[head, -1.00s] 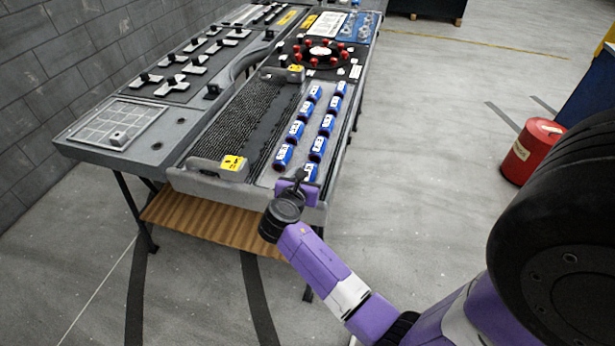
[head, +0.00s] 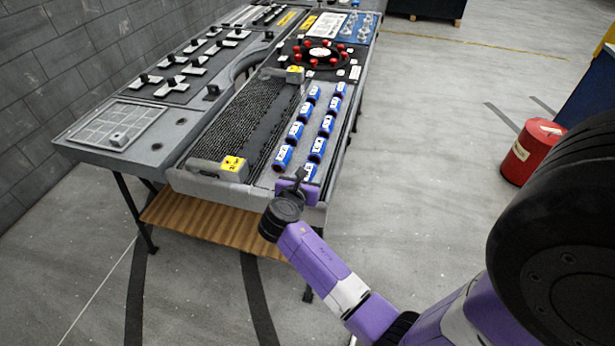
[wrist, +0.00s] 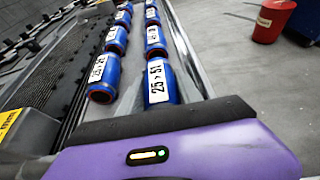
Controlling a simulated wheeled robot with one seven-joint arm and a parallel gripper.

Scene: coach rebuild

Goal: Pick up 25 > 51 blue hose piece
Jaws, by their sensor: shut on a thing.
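The 25 > 51 blue hose piece (wrist: 160,82) has a white label and lies at the near end of the right-hand row in the wrist view. It is partly hidden behind the purple and black body of my gripper (wrist: 160,115). In the head view the same hose piece (head: 311,170) shows at the near end of the table, right at my gripper (head: 301,180). My gripper is shut on it; the fingertips themselves are hard to make out. The piece appears still down at the tray's level.
A ribbed black strip (head: 240,125) and a block with a yellow label (head: 233,163) lie to the left. A red drum (head: 532,150) stands on the floor at right. The floor before the table is clear.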

